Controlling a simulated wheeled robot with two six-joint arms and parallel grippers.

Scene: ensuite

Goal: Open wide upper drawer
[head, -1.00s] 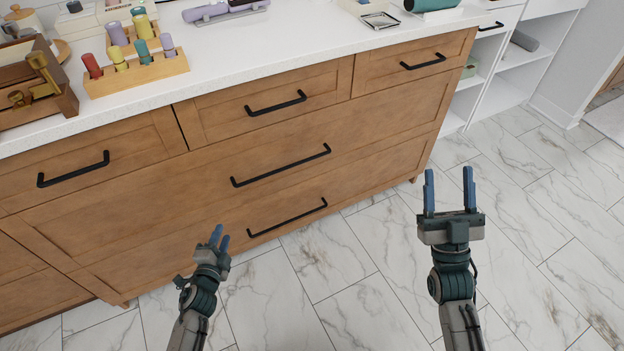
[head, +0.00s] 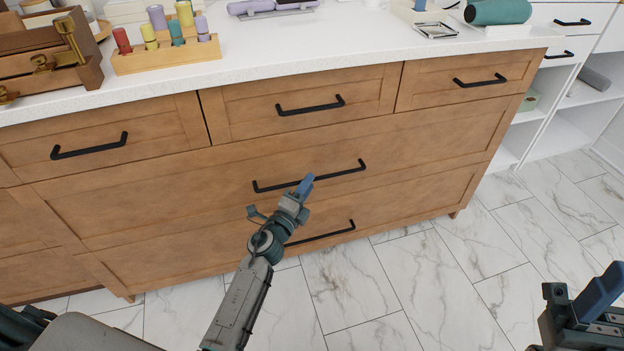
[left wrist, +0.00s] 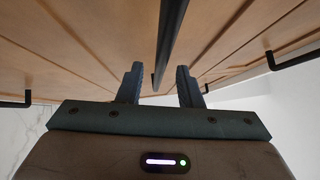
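The wide upper drawer (head: 150,199) is a shut wooden front below the row of small drawers. Its long black bar handle (head: 340,171) is partly hidden behind my left gripper (head: 306,186). In the left wrist view my left gripper (left wrist: 160,85) is open, its two blue fingers apart. A black handle bar (left wrist: 169,45) runs lengthwise toward the gap between them; I cannot tell whether it touches a finger. My right gripper (head: 594,298) is at the lower right corner, away from the cabinet and partly cut off, so its opening is unclear.
Below is another wide drawer with a black handle (head: 330,235). Small drawers with handles (head: 310,106) line the top. The white countertop (head: 300,52) holds a wooden rack of coloured bottles (head: 165,56). White open shelves (head: 560,125) stand at right. The marble floor (head: 430,290) in front is clear.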

